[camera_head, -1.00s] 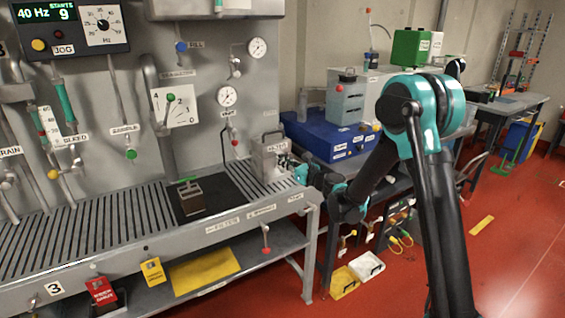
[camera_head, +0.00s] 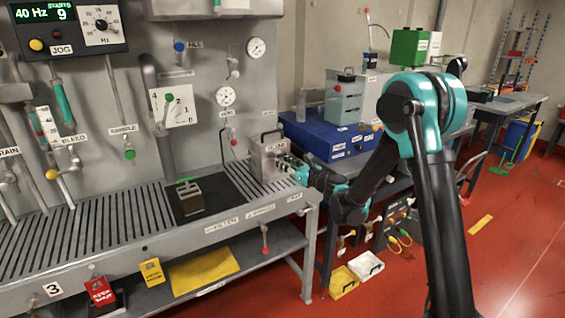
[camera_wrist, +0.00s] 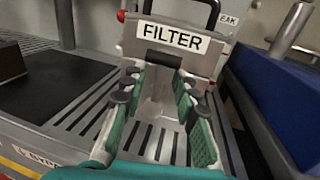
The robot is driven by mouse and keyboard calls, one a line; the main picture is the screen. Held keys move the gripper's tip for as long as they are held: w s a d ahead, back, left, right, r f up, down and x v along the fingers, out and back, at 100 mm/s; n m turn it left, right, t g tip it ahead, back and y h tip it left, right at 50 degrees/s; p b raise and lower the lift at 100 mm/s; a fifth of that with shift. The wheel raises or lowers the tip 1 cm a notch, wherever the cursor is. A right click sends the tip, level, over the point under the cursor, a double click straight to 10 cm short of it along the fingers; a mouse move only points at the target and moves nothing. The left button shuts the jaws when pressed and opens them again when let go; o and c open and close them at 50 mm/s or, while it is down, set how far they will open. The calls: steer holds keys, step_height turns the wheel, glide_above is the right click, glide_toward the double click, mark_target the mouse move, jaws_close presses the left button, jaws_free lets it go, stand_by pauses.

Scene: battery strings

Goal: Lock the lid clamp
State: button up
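The filter housing (camera_head: 262,163) is a grey metal box at the right end of the slatted bench, with a black carrying handle (camera_head: 271,136) on top. In the wrist view it stands straight ahead, with a white FILTER label (camera_wrist: 172,38). A short black bar (camera_wrist: 163,59) lies just below the label; I cannot tell whether it is the lid clamp or its state. My gripper (camera_wrist: 160,78) is open, its teal-padded fingers apart and pointing at the housing's front below the label. In the head view my gripper (camera_head: 287,165) is at the housing's right side.
A black mat with a small dark block (camera_head: 190,198) lies left of the housing. A blue case (camera_head: 325,135) stands close on the right. Gauges, pipes and valve levers line the panel behind. The bench's front edge (camera_head: 230,225) carries labels.

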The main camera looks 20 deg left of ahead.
steer(key=v, duration=1.1)
steer(key=shift+d, duration=0.1)
